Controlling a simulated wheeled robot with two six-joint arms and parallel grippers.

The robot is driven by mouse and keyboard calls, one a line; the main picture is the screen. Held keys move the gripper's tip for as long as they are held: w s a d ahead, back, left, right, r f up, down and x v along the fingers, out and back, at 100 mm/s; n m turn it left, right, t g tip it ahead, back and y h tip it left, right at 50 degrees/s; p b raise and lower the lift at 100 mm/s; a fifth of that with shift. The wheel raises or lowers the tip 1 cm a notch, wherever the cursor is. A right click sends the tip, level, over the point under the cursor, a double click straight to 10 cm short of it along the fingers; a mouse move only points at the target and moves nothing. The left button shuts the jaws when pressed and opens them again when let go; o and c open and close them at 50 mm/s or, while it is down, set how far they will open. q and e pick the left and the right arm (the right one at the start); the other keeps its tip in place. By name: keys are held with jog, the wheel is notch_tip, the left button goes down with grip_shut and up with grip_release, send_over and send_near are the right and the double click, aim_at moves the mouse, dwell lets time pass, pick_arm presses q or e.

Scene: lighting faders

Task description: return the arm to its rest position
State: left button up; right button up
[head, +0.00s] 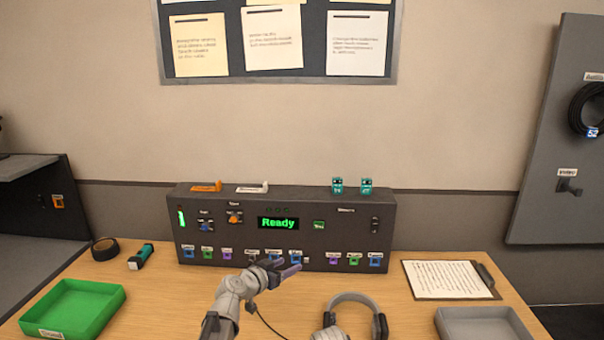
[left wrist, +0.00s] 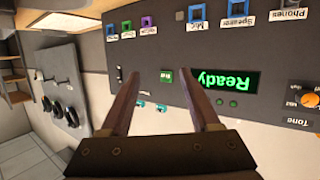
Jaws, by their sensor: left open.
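My left gripper (head: 290,270) is in front of the lower middle of the dark control console (head: 345,225), above the desk. It also shows in the left wrist view (left wrist: 162,85), with its two fingers apart and nothing between them. The console's display (head: 278,223) reads "Ready" in green. In the left wrist view the console (left wrist: 150,50) appears upside down beyond the fingers.
A green tray (head: 72,309), black tape roll (head: 105,250) and small torch-like item (head: 141,257) are at left. Headphones (head: 358,302) lie in front at centre. A clipboard (head: 448,280) and grey tray (head: 484,325) are at right. Two teal items (head: 366,186) stand on the console.

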pick_arm(q)
jog(key=s+d+f+m+g+p, duration=0.1)
jog(key=s+d+f+g, duration=0.15)
jog(key=s+d, duration=0.2)
jog(key=s+d+f+g+p, duration=0.1)
jog(key=s+d+f+g, duration=0.15)
jog(key=s, duration=0.35)
jog(key=s+f+g+y, duration=0.1)
jog(key=s+g, duration=0.1)
jog(key=s, duration=0.2)
jog(key=s+f+g+y+p, duration=0.1)
jog(key=s+f+y, duration=0.1)
jog(key=s, duration=0.3)
jog(key=s+a+f+g+y, duration=0.1)
jog(key=s+f+g, duration=0.1)
jog(key=s, duration=0.3)
jog(key=shift+s+f+n+g+y+p, duration=0.1)
jog(key=shift+s+n+g+y+p, duration=0.05)
jog(key=shift+n+g+y+p, duration=0.2)
jog(key=s+a+n+g+y, duration=0.2)
jog(key=s+a+y, duration=0.2)
jog(key=s, duration=0.3)
jog(key=shift+a+p, duration=0.45)
jog(key=shift+a, duration=0.15)
